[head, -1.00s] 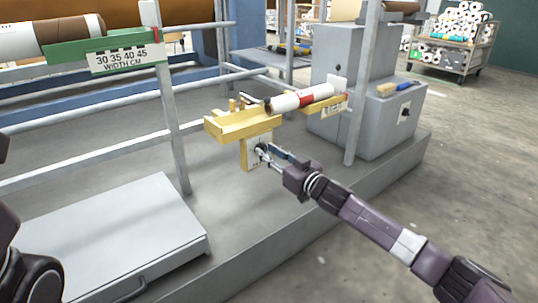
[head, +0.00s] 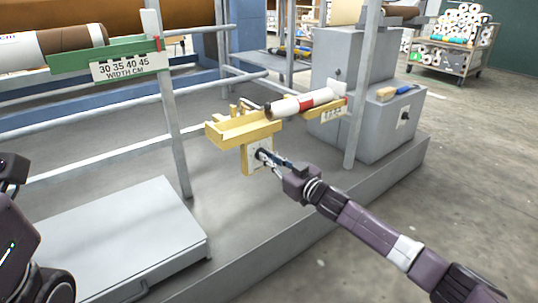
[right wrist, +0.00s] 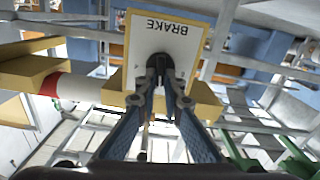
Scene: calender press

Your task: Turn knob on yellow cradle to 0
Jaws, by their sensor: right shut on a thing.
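The yellow cradle (head: 243,130) stands at mid-view in the head view, with a white and red roll (head: 298,103) resting at its right. A pale plate (head: 255,156) is fixed on the cradle's front. In the right wrist view this plate (right wrist: 181,42) reads BRAKE, upside down. The black knob (right wrist: 160,68) sits on the plate. My right gripper (right wrist: 160,88) is shut on the knob, and its fingers cover much of it. It also shows at the plate in the head view (head: 266,158). The knob's pointer and the scale marks cannot be read. My left arm shows at the left edge; its fingers are not clear.
A green holder (head: 75,62) with a width scale carries a roll at upper left. Grey posts and rails frame the machine. A grey cabinet (head: 335,75) stands behind the cradle at right, with a brush (head: 393,93) on the lower box. Open floor lies at right.

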